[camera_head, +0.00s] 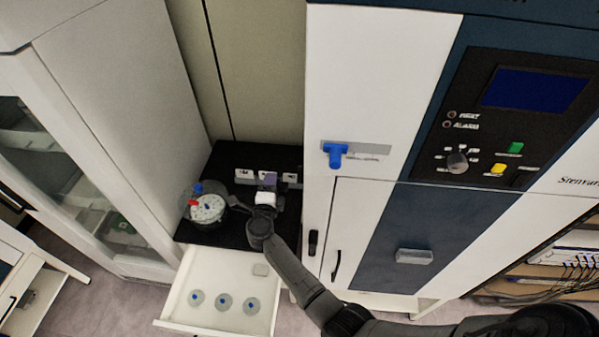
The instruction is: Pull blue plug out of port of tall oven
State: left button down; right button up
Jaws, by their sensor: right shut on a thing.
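The tall oven (376,60) is a white and dark blue cabinet filling the right half of the view. The blue plug (335,153) sits on a grey strip on the oven's white face, left of the control panel. My right gripper (265,188) is low and to the left of the plug, well apart from it, over a black-topped cabinet. It is shut on a small whitish thing (265,198); the gripper and arm partly hide the grip. My left gripper is not in view.
The black top (235,157) holds several small white blocks and a round device (208,208) with red and blue parts. An open white drawer (205,262) below holds several round blue-centred items. A glass-doored cabinet (110,80) stands left. Oven handles (337,265) stick out.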

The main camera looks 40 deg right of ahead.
jog(key=p+v, duration=0.1)
jog(key=v, duration=0.1)
jog(key=r+p+v, duration=0.1)
jog(key=v, duration=0.2)
jog(key=shift+s+a+r+p, duration=0.15)
jog(key=shift+p, duration=0.25)
dwell(0.5)
